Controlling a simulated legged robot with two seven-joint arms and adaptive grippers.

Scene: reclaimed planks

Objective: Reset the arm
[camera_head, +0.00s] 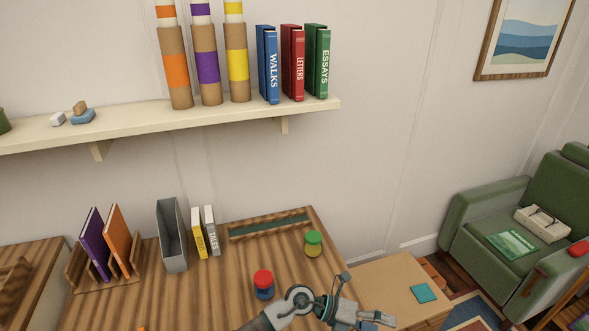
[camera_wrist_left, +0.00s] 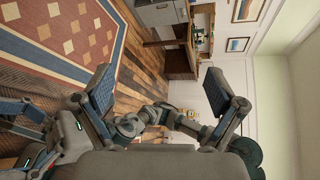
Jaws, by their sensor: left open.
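In the head view my left arm comes up from the bottom edge. Its gripper (camera_head: 362,298) points right over the near right corner of the plank desk, fingers spread and empty. In the left wrist view the same gripper (camera_wrist_left: 160,95) shows its two blue-padded fingers wide apart with nothing between them. Beyond them are grey jointed links, apparently my other arm; whether its gripper is among them is unclear.
On the desk (camera_head: 190,300) near my arm are a red-lidded jar (camera_head: 263,285) and a green-lidded jar (camera_head: 313,244). A book rack (camera_head: 100,270) and a grey file holder (camera_head: 171,235) stand left. A shelf (camera_head: 200,118) is above. A green armchair (camera_head: 470,215) is right.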

